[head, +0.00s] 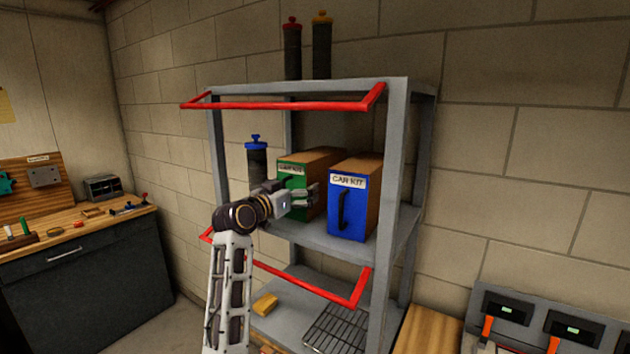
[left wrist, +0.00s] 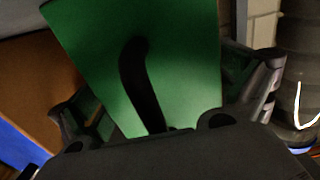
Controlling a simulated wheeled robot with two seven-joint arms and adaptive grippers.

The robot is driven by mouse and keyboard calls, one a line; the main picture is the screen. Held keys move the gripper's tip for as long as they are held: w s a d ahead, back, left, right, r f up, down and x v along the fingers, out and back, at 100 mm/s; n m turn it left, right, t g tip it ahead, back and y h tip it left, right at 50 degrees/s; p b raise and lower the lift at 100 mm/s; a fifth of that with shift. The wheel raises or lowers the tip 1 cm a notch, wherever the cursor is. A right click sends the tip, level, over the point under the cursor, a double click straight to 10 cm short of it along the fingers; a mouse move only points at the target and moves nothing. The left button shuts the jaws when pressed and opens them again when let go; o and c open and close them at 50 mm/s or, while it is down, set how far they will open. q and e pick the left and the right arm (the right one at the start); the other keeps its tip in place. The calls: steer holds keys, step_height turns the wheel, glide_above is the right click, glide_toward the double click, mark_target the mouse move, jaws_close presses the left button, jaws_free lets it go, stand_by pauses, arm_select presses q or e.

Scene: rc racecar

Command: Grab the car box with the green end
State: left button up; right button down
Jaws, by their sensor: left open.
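The car box with the green end (head: 288,207) stands on the middle shelf of the grey rack, left of a box with a blue end (head: 346,215). Both have brown sides and car kit labels. My left gripper (head: 312,193) is at the green end and hides part of it. In the left wrist view the green end (left wrist: 188,65) fills the middle, with its black handle (left wrist: 140,80) between the two spread fingers of my left gripper (left wrist: 170,112). The fingers are open, and I cannot tell whether they touch the box. My right gripper is not in view.
The grey rack (head: 395,150) has red rails (head: 285,105) across its front. A blue-capped canister (head: 256,160) stands left of the green-ended box. Two canisters (head: 292,50) stand on top. A yellow block (head: 265,304) lies on the lower shelf. A workbench (head: 80,235) stands at left.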

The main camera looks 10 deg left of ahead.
mark_target(290, 166)
arm_select(q)
steer(key=c, duration=0.9)
steer(key=shift+s+r, duration=0.1)
steer(key=shift+r, duration=0.1)
steer(key=shift+c, duration=0.2)
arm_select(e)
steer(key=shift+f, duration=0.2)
arm_select(q)
steer(key=shift+s+a+r+b, duration=0.1)
steer(key=shift+r+b, duration=0.05)
steer(key=shift+b, duration=0.15)
steer(key=shift+r+b, duration=0.5)
steer(key=shift+r, duration=2.55)
steer(key=shift+s+r, duration=0.1)
steer(key=shift+r, duration=0.05)
steer(key=b+v, duration=0.3)
steer(key=v, duration=1.6)
steer(key=shift+s+a+b, duration=0.15)
steer(key=shift+a+b, duration=0.1)
steer(key=shift+b, duration=0.15)
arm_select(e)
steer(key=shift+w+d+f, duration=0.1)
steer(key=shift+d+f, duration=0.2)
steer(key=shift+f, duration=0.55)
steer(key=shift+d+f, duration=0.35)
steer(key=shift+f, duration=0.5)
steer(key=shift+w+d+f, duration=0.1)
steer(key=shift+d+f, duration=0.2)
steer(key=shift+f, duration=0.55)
